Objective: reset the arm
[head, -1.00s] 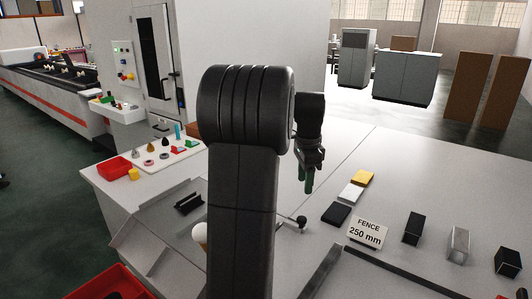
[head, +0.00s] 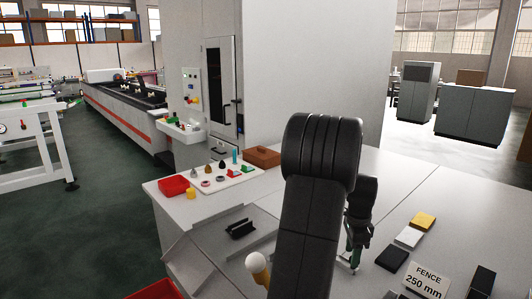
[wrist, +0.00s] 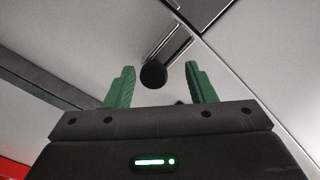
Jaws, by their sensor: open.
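My gripper (head: 352,258) hangs low over the grey worktop (head: 395,165), partly hidden behind my own arm in the head view. In the wrist view its two green fingers (wrist: 158,72) stand wide apart and hold nothing. A dark round knob (wrist: 153,75) on a metal rod shows in the gap between the fingertips. I cannot tell how far beyond the tips it is.
Right of the gripper lie yellow (head: 422,220), white (head: 408,237) and black (head: 392,258) blocks beside a "FENCE 250 mm" sign (head: 427,280). Left are a sloped metal holder (head: 190,250), a red tray (head: 174,187) and a white board of small parts (head: 240,175).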

